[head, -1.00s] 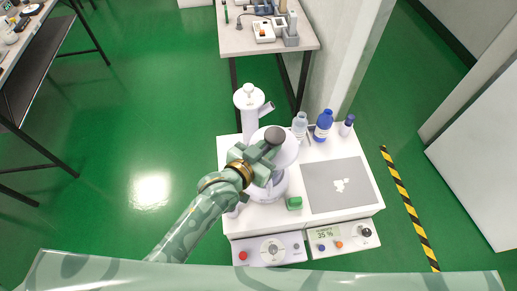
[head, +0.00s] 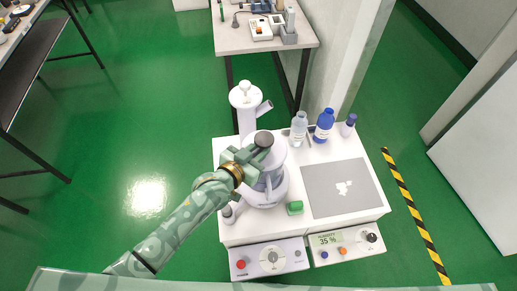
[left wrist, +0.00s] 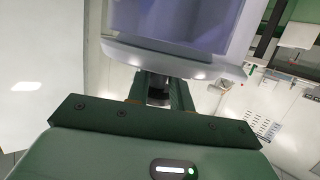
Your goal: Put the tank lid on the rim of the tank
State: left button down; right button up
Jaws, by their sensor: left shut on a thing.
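The tank (head: 270,192) is a pale, see-through round vessel standing on the white bench top, left of the grey mat. The tank lid (head: 278,150) is a white disc with a dark knob (head: 264,139), over the top of the tank. My left gripper (head: 256,151) is shut on the lid at its knob. In the left wrist view its fingers (left wrist: 158,90) point at a pale rim, with a bluish see-through wall (left wrist: 185,22) beyond. I cannot tell whether the lid touches the tank's rim. My right gripper is out of view.
A white column-like device (head: 245,108) stands behind the tank. Bottles, including a blue one (head: 324,125), stand at the back. A control panel (head: 270,258) is in front.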

pick_arm(q)
jog(key=shift+f, duration=0.5)
jog(key=c, duration=1.2)
grip_release()
jog(key=shift+c, duration=0.2)
jog(key=shift+r, duration=0.15)
jog(key=shift+r, duration=0.55)
jog(key=p+v, duration=0.4)
jog(key=v, duration=0.7)
jog(key=s+a+f+n+g+y, duration=0.1)
jog(key=s+a+f+y, duration=0.1)
jog(key=s+a+f, duration=0.35)
jog(key=s+a+f+g+y, duration=0.1)
jog(key=s+a+f+g, duration=0.1)
jog(key=f, duration=0.7)
jog(key=s+a+f+n+g+y, duration=0.15)
jog(key=s+a+f, duration=0.25)
jog(key=f, duration=0.4)
jog(key=s+a+f+g+y, duration=0.1)
jog(key=s+a+f+g, duration=0.1)
jog(key=s, duration=0.7)
jog(key=s+a+f+g+y, duration=0.1)
jog(key=s+f, duration=0.4)
jog(key=s, duration=0.5)
jog(key=s+a+f+g+y, duration=0.1)
jog(key=s+a+f+g, duration=0.2)
jog(key=s, duration=0.6)
jog(key=shift+s+f+g+y, duration=0.35)
jog(key=shift+f+g, duration=0.3)
jog(key=shift+f, duration=0.1)
